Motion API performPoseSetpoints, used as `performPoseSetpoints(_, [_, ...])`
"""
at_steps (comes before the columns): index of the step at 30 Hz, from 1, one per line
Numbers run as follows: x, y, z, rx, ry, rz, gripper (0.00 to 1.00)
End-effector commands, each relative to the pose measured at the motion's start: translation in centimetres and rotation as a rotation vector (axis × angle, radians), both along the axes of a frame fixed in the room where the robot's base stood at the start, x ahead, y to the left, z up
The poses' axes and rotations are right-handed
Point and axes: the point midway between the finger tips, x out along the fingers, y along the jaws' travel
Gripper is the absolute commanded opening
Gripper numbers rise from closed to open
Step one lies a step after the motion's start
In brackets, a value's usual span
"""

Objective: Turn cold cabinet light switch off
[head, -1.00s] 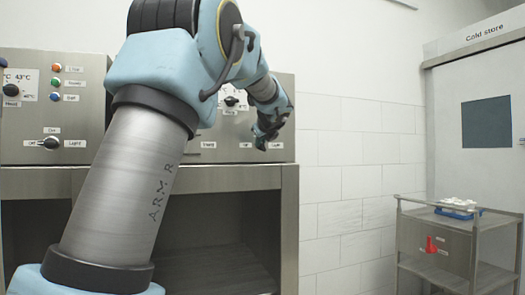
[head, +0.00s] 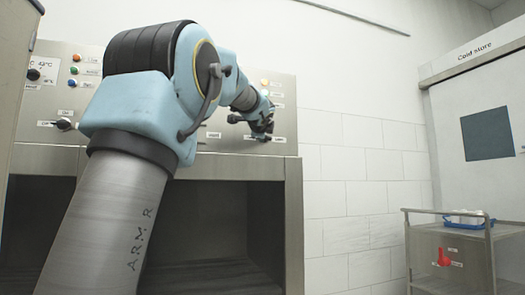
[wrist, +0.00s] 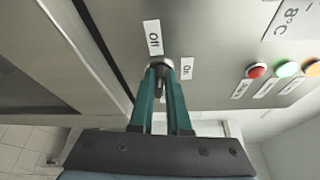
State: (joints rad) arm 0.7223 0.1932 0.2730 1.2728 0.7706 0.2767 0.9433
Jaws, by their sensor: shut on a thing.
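The cold cabinet light switch (wrist: 166,62) is a small dark and metal knob on a steel panel, in the wrist view between an "Off" label (wrist: 153,37) and an "On" label (wrist: 187,68). My gripper (wrist: 162,72) has its two green fingers on either side of the switch and is shut on it. The fingers hide much of the knob, so its exact angle is hard to tell. In the head view my gripper (head: 266,132) is at the right part of the steel control panel (head: 285,110), and the switch is hidden behind it.
Another black knob (head: 235,118) is left of my gripper. A trolley (head: 450,235) with a blue tray stands at the right by the cold store door (head: 445,170).

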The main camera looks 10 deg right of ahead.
Motion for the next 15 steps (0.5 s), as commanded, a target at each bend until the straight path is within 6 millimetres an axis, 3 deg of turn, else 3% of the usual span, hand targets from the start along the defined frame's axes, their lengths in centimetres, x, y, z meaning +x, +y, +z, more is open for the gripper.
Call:
performPoseSetpoints(1, [0.01,0.04,-0.90,-0.031,-0.005,0.001,0.00])
performPoseSetpoints(15, [0.05,0.08,-0.67,-0.209,-0.025,0.002,0.00])
